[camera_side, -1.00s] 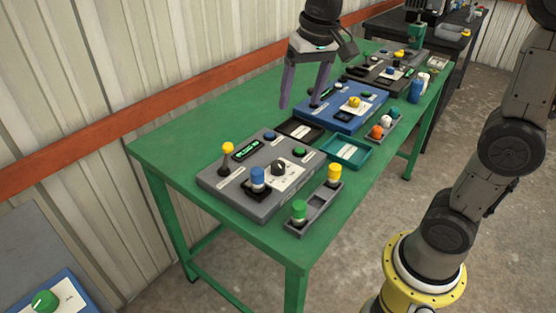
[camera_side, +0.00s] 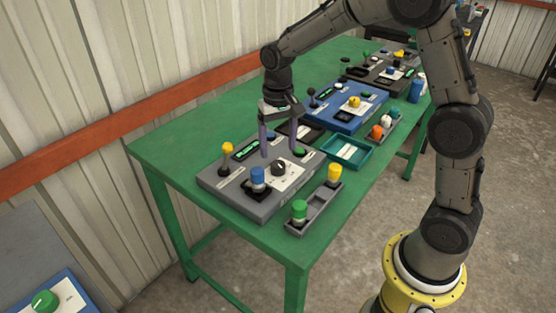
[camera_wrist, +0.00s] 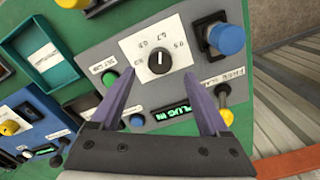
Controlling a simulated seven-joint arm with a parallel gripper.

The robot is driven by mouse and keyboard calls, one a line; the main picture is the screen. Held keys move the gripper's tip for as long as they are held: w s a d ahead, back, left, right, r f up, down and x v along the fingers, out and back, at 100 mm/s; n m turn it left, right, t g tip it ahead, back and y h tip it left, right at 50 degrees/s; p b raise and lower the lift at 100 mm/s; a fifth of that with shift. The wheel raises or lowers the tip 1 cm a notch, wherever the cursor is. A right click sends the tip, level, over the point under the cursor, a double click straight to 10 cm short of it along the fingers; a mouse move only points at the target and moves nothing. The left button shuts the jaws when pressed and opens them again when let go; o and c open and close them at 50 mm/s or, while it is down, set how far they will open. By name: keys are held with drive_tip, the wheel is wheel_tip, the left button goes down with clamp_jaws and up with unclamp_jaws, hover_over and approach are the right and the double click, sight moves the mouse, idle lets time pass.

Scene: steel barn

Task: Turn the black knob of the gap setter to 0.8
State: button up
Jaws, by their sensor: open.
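The black knob (camera_side: 278,168) sits on a white dial plate on the grey gap setter box (camera_side: 238,190). In the wrist view the black knob (camera_wrist: 159,63) stands on the plate, with small printed numbers around it; its pointer is too small to read surely. A green-lit display on the box (camera_wrist: 172,114) seems to read "PLUG IN". My gripper (camera_side: 279,155) is open and empty over the box. In the wrist view my gripper's two purple fingers (camera_wrist: 158,80) point toward the knob, one on each side below it, apart from it.
On the same box are a blue cap (camera_wrist: 225,38), a green button (camera_wrist: 110,79) and a yellow-topped lever (camera_side: 228,150). A grey tray (camera_side: 316,208) with green and yellow caps lies in front. A teal tray (camera_side: 347,164) and a blue box (camera_side: 326,121) stand farther right.

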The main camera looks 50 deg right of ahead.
sight(278, 164)
drive_tip(key=shift+f, duration=2.65)
clamp_jaws()
